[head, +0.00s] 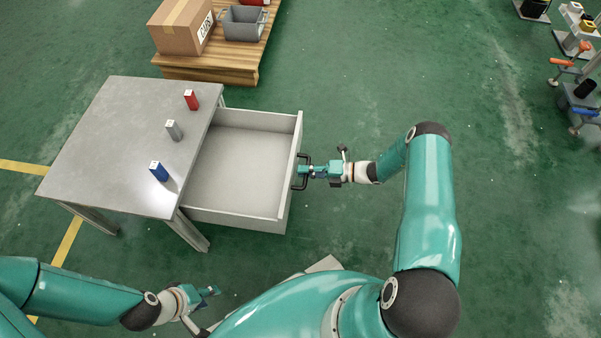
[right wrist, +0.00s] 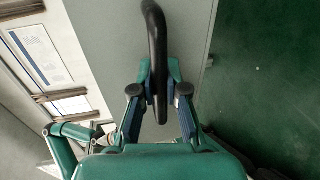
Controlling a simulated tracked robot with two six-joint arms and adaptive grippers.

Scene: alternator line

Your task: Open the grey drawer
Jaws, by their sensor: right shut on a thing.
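The grey drawer (head: 238,165) is pulled well out from the right side of the grey table, and its inside looks empty. Its black handle (head: 301,172) is on the drawer front. My right gripper (head: 308,171) is shut on the handle. In the right wrist view the black handle (right wrist: 154,50) runs between the two fingers (right wrist: 159,88) in front of the grey drawer front (right wrist: 100,40). My left gripper (head: 213,291) is low at the lower left, in front of the table and apart from the drawer; its fingers are too small to judge.
Behind is a wooden pallet (head: 215,68) with a cardboard box (head: 182,27) and a grey bin (head: 243,24).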

